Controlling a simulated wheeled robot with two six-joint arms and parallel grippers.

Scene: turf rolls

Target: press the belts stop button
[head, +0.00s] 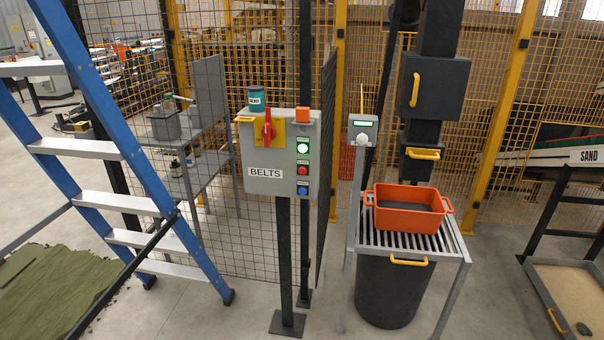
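A grey control box (280,165) labelled BELTS stands on a black post in the middle of the head view. Its right side carries a column of buttons: a lit green-white one (303,148), a red one (303,171) and a blue one (303,190). The small labels beside the buttons are too small to read. A red rotary handle (268,128) sits on a yellow plate at the box's upper left. A teal can (256,98) stands on top, and an orange block (303,115) is at the top right. Neither of my grippers is in view.
A blue stepladder (110,130) stands at the left. An orange tub (410,208) sits on a slatted stand (420,242) at the right, above a black bin (390,290). Mesh fencing (270,230) runs behind. A sand tray (570,290) lies at far right.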

